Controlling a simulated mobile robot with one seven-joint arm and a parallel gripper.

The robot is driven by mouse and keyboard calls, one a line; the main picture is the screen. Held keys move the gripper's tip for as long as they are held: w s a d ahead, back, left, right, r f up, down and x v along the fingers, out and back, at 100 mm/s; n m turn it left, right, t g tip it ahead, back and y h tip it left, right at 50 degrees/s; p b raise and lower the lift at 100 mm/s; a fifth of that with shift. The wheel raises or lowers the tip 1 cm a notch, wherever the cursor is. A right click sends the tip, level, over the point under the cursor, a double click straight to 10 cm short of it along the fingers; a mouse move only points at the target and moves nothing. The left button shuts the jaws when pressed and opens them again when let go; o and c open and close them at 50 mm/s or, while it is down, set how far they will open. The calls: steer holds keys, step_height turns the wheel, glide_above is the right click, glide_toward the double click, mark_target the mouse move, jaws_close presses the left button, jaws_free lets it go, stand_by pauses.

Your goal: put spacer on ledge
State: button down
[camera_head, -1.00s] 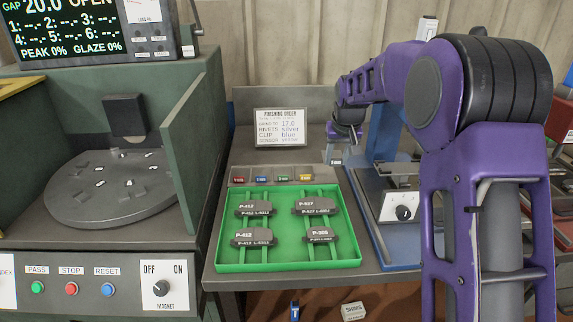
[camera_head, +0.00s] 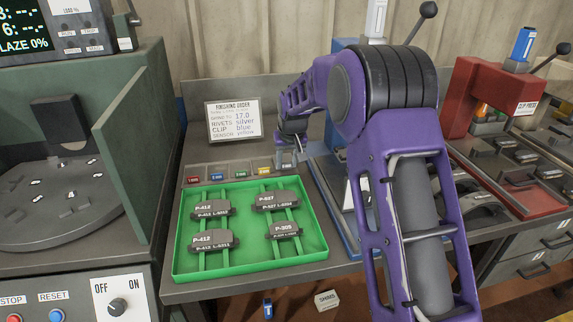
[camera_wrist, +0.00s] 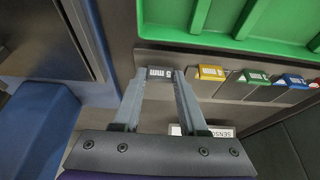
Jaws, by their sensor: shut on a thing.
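A dark grey spacer (camera_wrist: 160,73) with a white millimetre label is pinched between the two fingertips of my gripper (camera_wrist: 160,76) in the wrist view. The ledge (camera_wrist: 208,90) is a grey strip with compartments along the green tray's edge. The spacer is at the ledge's end, just beyond the yellow spacer (camera_wrist: 211,72); I cannot tell whether it rests on the ledge or hangs above it. In the head view my gripper (camera_head: 289,157) is at the right end of the ledge (camera_head: 227,169), and the held spacer is hard to make out.
Green (camera_head: 240,174), blue (camera_head: 215,177) and red (camera_head: 193,180) spacers sit along the ledge. The green tray (camera_head: 180,262) holds several brake shoes. An order card (camera_head: 234,120) stands behind. A blue-based fixture (camera_head: 325,185) is close right of my gripper; a red clip press (camera_head: 490,90) stands farther right.

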steer(key=shift+f, duration=0.2)
steer(key=shift+f, duration=0.1)
steer(key=shift+c, duration=2.2)
jaws_free()
steer(key=p+v, duration=0.1)
steer(key=v, duration=1.1)
